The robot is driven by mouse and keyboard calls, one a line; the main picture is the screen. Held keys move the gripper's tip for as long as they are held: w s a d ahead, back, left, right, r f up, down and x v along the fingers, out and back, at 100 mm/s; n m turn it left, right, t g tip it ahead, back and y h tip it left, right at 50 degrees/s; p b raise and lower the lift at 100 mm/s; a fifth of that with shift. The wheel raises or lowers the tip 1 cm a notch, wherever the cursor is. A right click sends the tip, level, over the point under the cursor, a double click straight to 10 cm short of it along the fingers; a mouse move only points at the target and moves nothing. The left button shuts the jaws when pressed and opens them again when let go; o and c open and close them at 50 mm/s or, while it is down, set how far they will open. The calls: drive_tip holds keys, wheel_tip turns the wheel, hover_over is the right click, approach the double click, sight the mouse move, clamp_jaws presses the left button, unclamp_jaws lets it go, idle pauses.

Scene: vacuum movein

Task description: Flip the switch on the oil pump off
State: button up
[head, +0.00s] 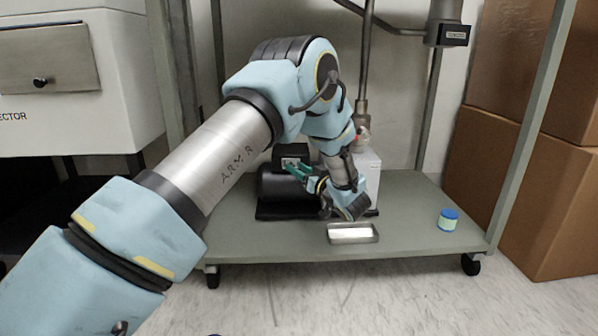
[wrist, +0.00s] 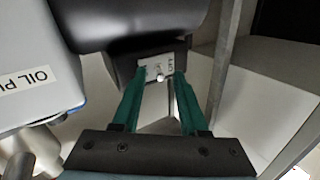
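The oil pump is a black cylindrical motor (head: 285,187) joined to a pale box, standing on the green shelf; in the wrist view its grey box carries a label reading "OIL PU" (wrist: 28,82). A small grey switch plate (wrist: 152,64) sits on the black housing, with a short pale toggle (wrist: 160,78) on it. My gripper (wrist: 161,73) is open, its two green fingers apart on either side of the toggle, tips close to the plate. Whether a finger touches the toggle cannot be told. In the head view my gripper (head: 294,167) is beside the pump's top, partly hidden by my arm.
A metal tray (head: 353,240) lies at the front of the wheeled green shelf (head: 410,232). A small blue-lidded jar (head: 448,219) stands to its right. Frame posts and a vertical metal pipe (head: 366,60) rise around the pump. Cardboard boxes (head: 535,190) stand at right.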

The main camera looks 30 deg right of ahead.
clamp_jaws()
idle(0.3)
drive_tip(key=shift+a+r+h+p, duration=0.1)
drive_tip(key=shift+h+p, duration=0.2)
drive_tip(key=shift+p, duration=0.05)
drive_tip(key=shift+a+r+m+h+p, duration=0.1)
drive_tip(key=shift+a+m+h+p, duration=0.1)
drive_tip(key=shift+m+h+p, duration=0.4)
drive_tip(key=shift+a+r+m+h+p, duration=0.15)
drive_tip(key=shift+m+h+p, duration=0.25)
drive_tip(key=shift+h+p, duration=0.25)
drive_tip(key=shift+w+a+f+m+g+h+p, duration=0.2)
drive_tip(key=shift+a+m+g+h+p, duration=0.5)
drive_tip(key=shift+m+h, duration=0.9)
drive_tip(key=shift+w+a+f+m+g+h+p, duration=0.1)
drive_tip(key=shift+w+a+m+g+h+p, duration=0.2)
drive_tip(key=shift+m+g+h+p, duration=1.3)
drive_tip(key=shift+w+a+f+m+g+h+p, duration=0.1)
drive_tip(key=shift+w+a+m+g+h+p, duration=0.35)
drive_tip(key=shift+h, duration=2)
drive_tip(key=shift+s+m, duration=0.15)
drive_tip(key=shift+m, duration=0.3)
